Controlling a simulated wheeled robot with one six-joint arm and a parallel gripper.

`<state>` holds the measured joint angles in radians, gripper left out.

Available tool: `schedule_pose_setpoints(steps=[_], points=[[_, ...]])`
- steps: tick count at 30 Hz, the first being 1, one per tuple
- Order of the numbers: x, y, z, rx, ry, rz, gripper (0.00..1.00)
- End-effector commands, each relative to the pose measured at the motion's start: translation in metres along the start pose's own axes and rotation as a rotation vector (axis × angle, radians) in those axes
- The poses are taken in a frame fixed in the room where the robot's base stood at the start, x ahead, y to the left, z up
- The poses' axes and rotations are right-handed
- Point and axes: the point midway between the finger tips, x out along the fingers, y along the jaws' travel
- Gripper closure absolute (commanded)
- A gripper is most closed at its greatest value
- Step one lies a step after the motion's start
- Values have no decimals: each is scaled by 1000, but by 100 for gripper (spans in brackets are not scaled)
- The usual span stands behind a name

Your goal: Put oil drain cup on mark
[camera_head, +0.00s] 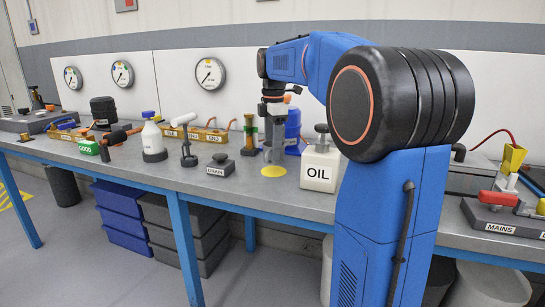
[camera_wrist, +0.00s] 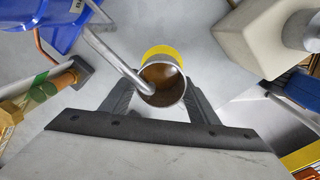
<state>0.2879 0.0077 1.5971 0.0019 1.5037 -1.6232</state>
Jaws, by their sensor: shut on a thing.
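My gripper (camera_head: 274,128) is shut on the oil drain cup (camera_wrist: 168,96), one finger on each side of it. The cup is grey, round and upright, with a brown inside, seen from above in the wrist view. In the head view it shows as a grey body just below the gripper. The yellow round mark (camera_head: 273,171) lies on the bench below the cup; in the wrist view its yellow edge (camera_wrist: 156,51) shows past the cup's rim. I cannot tell whether the cup touches the mark. A grey bent pipe (camera_wrist: 118,62) ends over or in the cup's mouth.
A blue tank (camera_head: 292,124) stands behind the cup. A white OIL can (camera_head: 320,168) is close on the right. A DRAIN block (camera_head: 220,167) with a knob and a brass post (camera_head: 249,135) stand on the left. Bench room in front of the mark is narrow.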

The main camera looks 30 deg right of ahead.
Motion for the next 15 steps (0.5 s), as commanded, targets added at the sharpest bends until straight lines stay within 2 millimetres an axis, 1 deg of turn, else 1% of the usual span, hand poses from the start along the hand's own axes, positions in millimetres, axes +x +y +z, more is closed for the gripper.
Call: schedule_pose_setpoints(steps=[7, 9, 15], points=[[29, -2, 0, 0, 0, -3, 70], [32, -2, 0, 0, 0, -1, 70], [32, -1, 0, 0, 0, 0, 70]])
